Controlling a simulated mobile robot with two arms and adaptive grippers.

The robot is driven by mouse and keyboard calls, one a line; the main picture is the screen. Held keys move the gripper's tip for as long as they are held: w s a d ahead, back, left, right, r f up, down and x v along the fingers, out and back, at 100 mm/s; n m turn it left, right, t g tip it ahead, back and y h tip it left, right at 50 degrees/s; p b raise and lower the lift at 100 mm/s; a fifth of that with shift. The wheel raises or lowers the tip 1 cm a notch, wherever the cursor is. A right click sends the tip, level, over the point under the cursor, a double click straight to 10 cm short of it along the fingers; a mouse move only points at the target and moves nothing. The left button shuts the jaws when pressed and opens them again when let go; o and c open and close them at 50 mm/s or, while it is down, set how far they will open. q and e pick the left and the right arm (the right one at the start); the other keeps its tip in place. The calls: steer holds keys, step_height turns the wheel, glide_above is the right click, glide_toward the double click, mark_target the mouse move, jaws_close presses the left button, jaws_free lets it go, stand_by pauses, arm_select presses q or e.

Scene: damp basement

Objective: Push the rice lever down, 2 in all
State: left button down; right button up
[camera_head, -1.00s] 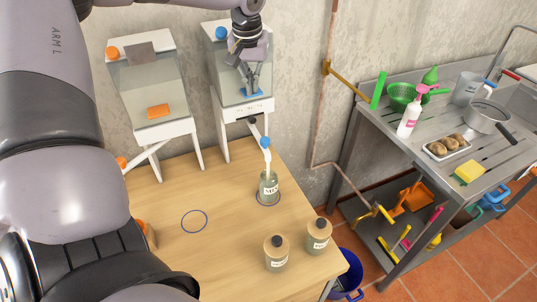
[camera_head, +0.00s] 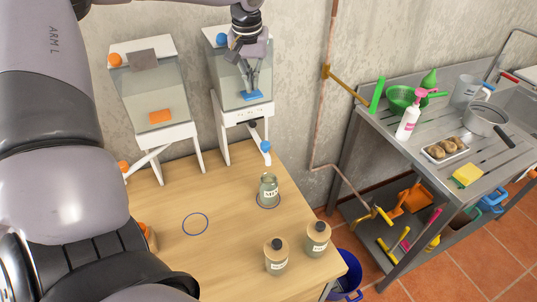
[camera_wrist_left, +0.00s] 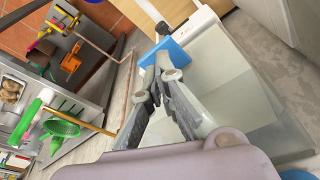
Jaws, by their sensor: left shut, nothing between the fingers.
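Two clear dispensers stand at the wall end of the wooden table. The right one (camera_head: 228,75) has a blue paddle lever (camera_head: 252,96) and a blue knob (camera_head: 265,146) on its spout. The left one (camera_head: 140,95) has an orange paddle (camera_head: 161,116). My left gripper (camera_head: 249,88) is shut and empty, its tips just above the blue lever. The lever also shows in the wrist view (camera_wrist_left: 171,50), by the fingertips (camera_wrist_left: 167,73); I cannot tell if they touch. My right gripper is not in view.
A copper pipe (camera_head: 326,100) runs down the wall. A steel bench (camera_head: 455,110) with kitchenware stands at the right.

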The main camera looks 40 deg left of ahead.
arm_select(q)
steer(key=shift+r, duration=0.1)
stand_by(0.3)
step_height(320, 180, up, 6)
steer(key=p, duration=0.4)
stand_by(0.7)
